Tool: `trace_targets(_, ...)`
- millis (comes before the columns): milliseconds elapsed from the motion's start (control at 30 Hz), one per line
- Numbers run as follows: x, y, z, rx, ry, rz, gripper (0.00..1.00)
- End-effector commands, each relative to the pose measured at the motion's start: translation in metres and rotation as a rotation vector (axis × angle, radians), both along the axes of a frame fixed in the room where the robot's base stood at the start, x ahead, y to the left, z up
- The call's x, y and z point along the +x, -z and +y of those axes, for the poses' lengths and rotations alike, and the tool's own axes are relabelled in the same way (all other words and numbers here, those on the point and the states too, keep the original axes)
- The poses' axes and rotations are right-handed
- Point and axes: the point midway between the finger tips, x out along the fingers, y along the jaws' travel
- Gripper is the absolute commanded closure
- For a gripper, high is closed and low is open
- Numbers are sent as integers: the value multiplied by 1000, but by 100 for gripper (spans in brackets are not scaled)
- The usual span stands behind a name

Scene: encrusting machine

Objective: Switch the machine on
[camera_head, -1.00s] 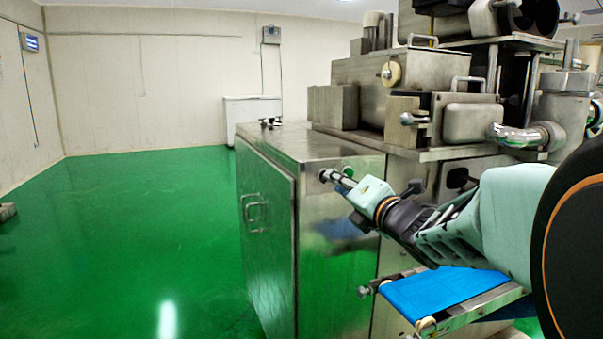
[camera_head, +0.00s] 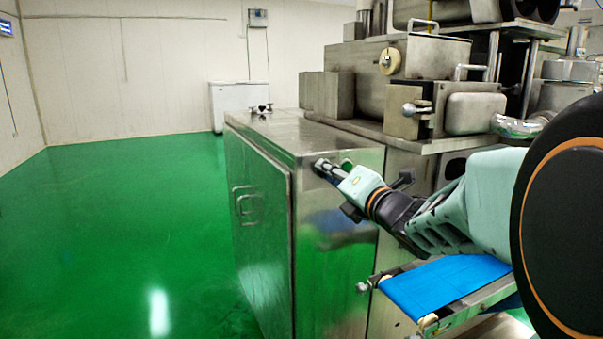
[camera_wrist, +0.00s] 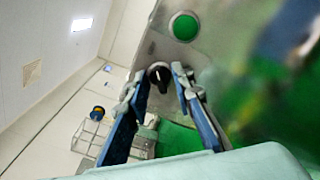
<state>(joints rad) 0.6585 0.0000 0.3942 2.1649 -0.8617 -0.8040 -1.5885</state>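The machine (camera_head: 335,240) is a steel cabinet with pipework and housings. In the wrist view its steel panel carries a black rotary knob (camera_wrist: 158,74) with a light pointer mark and a round green button (camera_wrist: 184,26). My gripper (camera_wrist: 159,73) is open, with one blue-padded finger on each side of the knob. Whether the fingers touch the knob is unclear. In the head view my gripper (camera_head: 328,170) is close to the cabinet's upper front face, and its fingers hide the knob.
A blue conveyor belt (camera_head: 440,286) juts out below my arm. The cabinet door with a handle (camera_head: 245,203) faces left. Green floor (camera_head: 110,230) on the left is open. A white chest (camera_head: 238,100) stands by the far wall.

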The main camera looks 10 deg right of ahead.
Motion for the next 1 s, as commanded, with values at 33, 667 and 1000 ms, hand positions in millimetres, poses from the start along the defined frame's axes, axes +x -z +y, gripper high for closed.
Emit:
trace_targets(33, 0, 0, 0, 0, 0, 0, 85)
trace_targets(667, 0, 0, 1, 51, -1, 17, 100)
trace_targets(1000, 0, 0, 1, 283, -2, 93, 100)
